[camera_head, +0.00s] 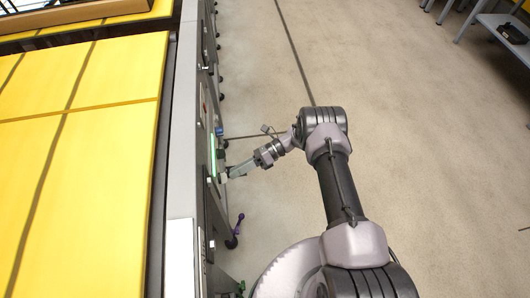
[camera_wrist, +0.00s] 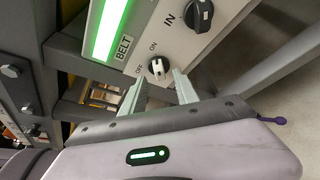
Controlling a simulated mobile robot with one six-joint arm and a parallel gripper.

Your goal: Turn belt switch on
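The belt switch (camera_wrist: 158,68) is a small dark knob with a pale grip, on a light panel (camera_wrist: 190,45). The words OFF and ON are printed above it and a BELT label is to its left. I cannot tell clearly which mark the knob points to. My gripper (camera_wrist: 160,79) is open, with one pale finger on each side of the knob's lower part. Whether the fingers touch it is unclear. In the head view my gripper (camera_head: 232,174) is at the side of the machine frame, and the switch is too small to make out.
A larger black knob (camera_wrist: 199,15) marked IN sits right of the switch, and a lit green strip (camera_wrist: 110,28) is left of it. Yellow slabs (camera_head: 75,150) lie on the machine at left. A grey bench (camera_head: 500,30) stands at top right. The floor at right is clear.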

